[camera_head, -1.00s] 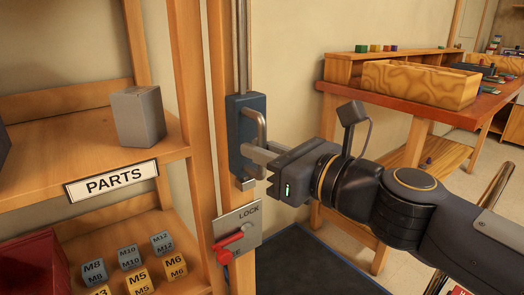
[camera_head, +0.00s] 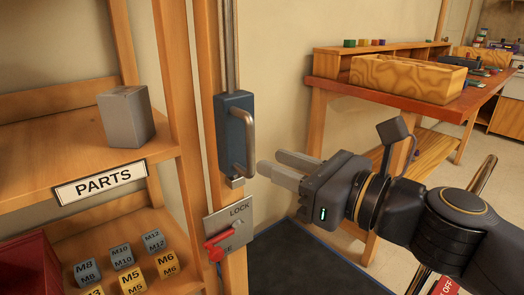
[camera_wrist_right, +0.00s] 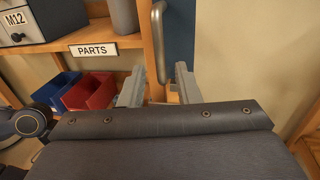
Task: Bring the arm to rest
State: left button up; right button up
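My right gripper (camera_head: 285,170) is to the right of the blue latch block (camera_head: 233,130) and its metal handle (camera_head: 249,140), on the wooden upright. Its two fingers are apart with nothing between them, and they stand clear of the handle. In the right wrist view the gripper (camera_wrist_right: 160,88) also shows two separated fingers, with the handle (camera_wrist_right: 158,40) beyond them. The right arm reaches in from the right edge. My left gripper is not in view.
A lock plate (camera_head: 230,220) with a red lever (camera_head: 222,246) is below the handle. A shelf (camera_head: 60,150) with a grey block (camera_head: 126,117) and labelled cubes (camera_head: 122,256) stands left. A workbench (camera_head: 390,97) with a wooden tray (camera_head: 407,80) is behind right.

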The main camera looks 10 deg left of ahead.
jog(key=shift+v, duration=0.8)
jog(key=s+d+f+n+g+h, duration=0.1)
jog(key=s+d+f+n+h, duration=0.3)
jog(key=d+f+n, duration=0.5)
jog(key=s+d+f+n+h, duration=0.45)
jog(key=d+f, duration=0.25)
jog(key=f, duration=0.3)
jog(key=s+d+f+n+g+h, duration=0.1)
jog(key=s+d+f+n+h, duration=0.3)
jog(key=d+f+n, duration=0.5)
notch_tip(320, 180, up, 38)
jog(key=p, duration=3.9)
jog(key=shift+f+m+g, duration=0.15)
jog(key=shift+m+g, duration=0.15)
jog(key=shift+m, duration=0.05)
jog(key=shift+a, duration=0.1)
